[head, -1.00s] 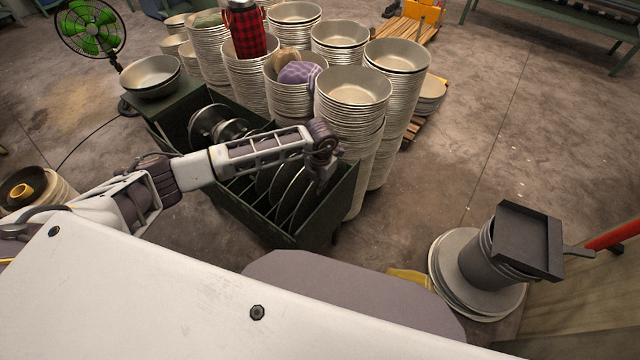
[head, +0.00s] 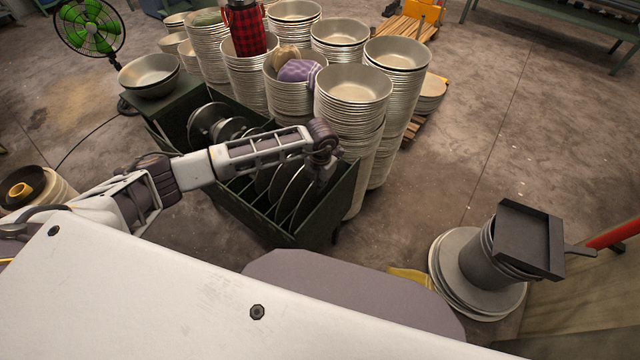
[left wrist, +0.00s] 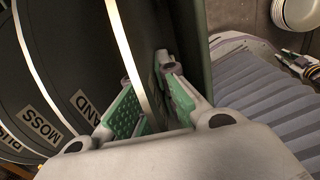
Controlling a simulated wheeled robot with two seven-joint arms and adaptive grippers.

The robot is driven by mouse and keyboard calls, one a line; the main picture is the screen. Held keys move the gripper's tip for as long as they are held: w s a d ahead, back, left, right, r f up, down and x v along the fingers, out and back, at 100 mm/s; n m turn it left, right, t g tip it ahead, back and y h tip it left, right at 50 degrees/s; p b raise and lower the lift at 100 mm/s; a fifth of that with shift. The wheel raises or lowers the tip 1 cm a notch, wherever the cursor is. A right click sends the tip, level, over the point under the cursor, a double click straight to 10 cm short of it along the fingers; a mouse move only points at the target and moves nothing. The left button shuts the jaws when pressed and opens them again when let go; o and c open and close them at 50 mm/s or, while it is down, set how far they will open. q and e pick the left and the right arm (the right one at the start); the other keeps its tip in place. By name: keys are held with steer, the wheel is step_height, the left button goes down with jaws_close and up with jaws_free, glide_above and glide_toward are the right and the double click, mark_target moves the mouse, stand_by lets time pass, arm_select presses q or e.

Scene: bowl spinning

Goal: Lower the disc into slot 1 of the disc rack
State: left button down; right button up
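In the left wrist view, a dark disc with a thin bright rim (left wrist: 134,58) stands on edge in the rack. My left gripper (left wrist: 147,82) has its green-padded fingers apart, one on each side of this rim; the inner pad faces show. In the head view my left gripper (head: 321,178) is over the near right end of the dark green disc rack (head: 262,229). Dark discs (head: 290,190) stand upright there, partly hidden by my arm. The disc's lower edge and the slot bottom are hidden.
Tall stacks of metal bowls (head: 352,115) stand close behind the rack. A metal bowl (head: 150,75) sits at its far left end. A bucket with a dark tray (head: 528,240) stands at right. The floor between the stacks and bucket is clear.

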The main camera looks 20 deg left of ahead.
arm_select(q)
steer(key=shift+f, duration=0.3)
stand_by(0.4)
steer(key=c, duration=1.6)
jaws_free()
steer(key=shift+o, duration=0.2)
steer(key=shift+r, duration=0.1)
step_height(320, 180, up, 12)
steer(key=shift+d, duration=0.1)
